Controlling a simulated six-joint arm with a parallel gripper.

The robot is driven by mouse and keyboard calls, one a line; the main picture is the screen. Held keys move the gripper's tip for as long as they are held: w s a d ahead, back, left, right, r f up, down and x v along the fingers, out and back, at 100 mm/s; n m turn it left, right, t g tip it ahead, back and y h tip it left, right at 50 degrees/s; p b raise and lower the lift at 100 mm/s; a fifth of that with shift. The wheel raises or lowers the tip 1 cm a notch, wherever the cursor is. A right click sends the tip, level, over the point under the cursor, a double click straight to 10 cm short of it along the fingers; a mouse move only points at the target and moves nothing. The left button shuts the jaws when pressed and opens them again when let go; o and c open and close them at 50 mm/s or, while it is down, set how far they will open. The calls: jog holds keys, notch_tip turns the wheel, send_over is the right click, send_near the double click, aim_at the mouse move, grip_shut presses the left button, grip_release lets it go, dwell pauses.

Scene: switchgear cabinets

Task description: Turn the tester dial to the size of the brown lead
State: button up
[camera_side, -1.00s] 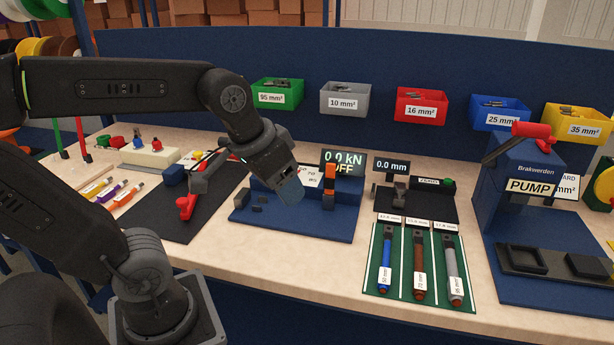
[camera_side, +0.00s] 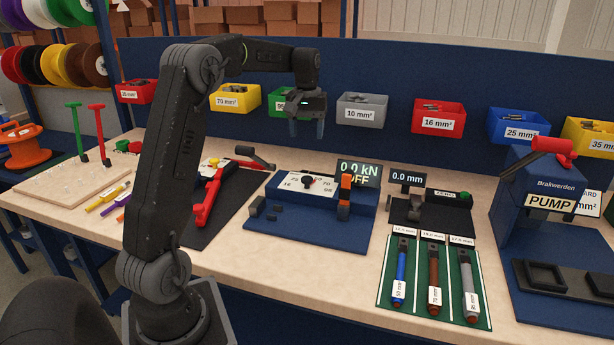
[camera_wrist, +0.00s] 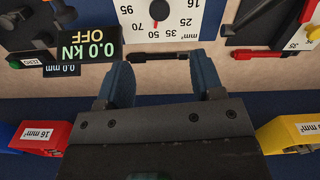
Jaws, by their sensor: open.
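The blue tester (camera_side: 310,215) stands mid-bench with a white dial plate (camera_side: 325,187) and a dark knob (camera_side: 309,181). The tester display (camera_side: 358,174) reads 0.0 kN, OFF. The brown lead (camera_side: 433,272) lies between a blue and a grey lead on the green mat; its small label seems to read 70 mm². My gripper (camera_side: 307,133) is open and empty, pointing down above and behind the dial; its fingers show in the wrist view (camera_wrist: 163,82).
Coloured lug bins (camera_side: 363,112) line the blue back panel behind my gripper. A red-handled tool (camera_side: 207,195) lies on the black mat left of the tester. A gauge (camera_side: 430,205) and a blue pump press (camera_side: 540,190) stand to the right. The front bench strip is clear.

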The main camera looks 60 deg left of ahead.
aim_at(307, 178)
notch_tip(307, 178, down, 14)
jog(key=shift+r, duration=0.25)
dwell(0.3)
jog(key=c, duration=0.9)
jog(key=shift+m, duration=3.4)
jog(key=o, duration=0.9)
